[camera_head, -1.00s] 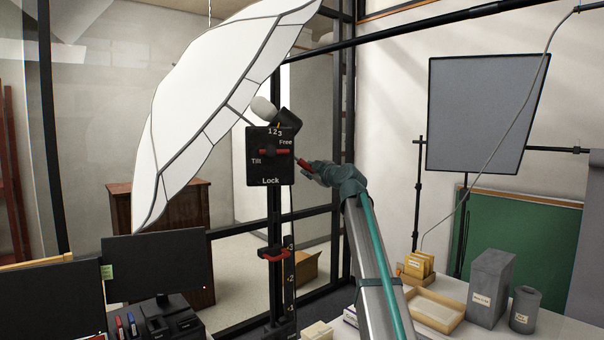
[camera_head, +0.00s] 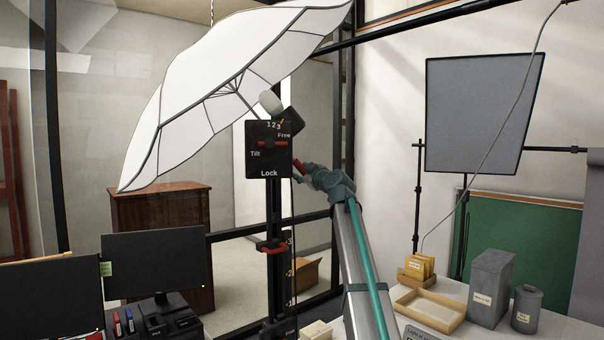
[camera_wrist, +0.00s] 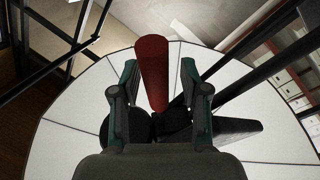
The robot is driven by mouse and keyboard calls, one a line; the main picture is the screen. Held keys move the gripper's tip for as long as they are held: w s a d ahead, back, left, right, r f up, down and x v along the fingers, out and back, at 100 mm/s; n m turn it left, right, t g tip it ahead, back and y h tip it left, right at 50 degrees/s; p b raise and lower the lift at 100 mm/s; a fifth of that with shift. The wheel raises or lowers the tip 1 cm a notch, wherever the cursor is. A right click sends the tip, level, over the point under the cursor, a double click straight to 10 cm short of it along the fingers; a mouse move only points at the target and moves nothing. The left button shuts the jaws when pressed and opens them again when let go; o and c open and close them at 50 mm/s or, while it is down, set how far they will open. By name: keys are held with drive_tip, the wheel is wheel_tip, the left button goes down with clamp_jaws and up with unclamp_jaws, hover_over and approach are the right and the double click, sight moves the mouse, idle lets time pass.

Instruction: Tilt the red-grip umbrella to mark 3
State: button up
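The white umbrella (camera_head: 235,85) is tilted, its upper edge to the right, on a black stand. Its black plate (camera_head: 268,150) carries marks 1, 2, 3 and the words Tilt, Free and Lock. A small yellow pointer (camera_head: 282,122) shows beside the 3. The red grip (camera_head: 299,167) sticks out at the plate's right edge. My gripper (camera_head: 306,172) is at this grip. In the wrist view, the red grip (camera_wrist: 152,75) lies between my two fingers, closer to the left one. A gap shows on its right, so the fingers look open around it.
A red clamp handle (camera_head: 270,248) sits lower on the stand, beside a numbered scale. Monitors (camera_head: 155,262) stand at left. A grey light panel (camera_head: 485,115), a wooden tray (camera_head: 430,327) and grey boxes (camera_head: 490,288) are at right.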

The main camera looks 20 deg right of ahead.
drive_tip(key=shift+d, duration=0.1)
drive_tip(key=v, duration=1.2)
idle(0.4)
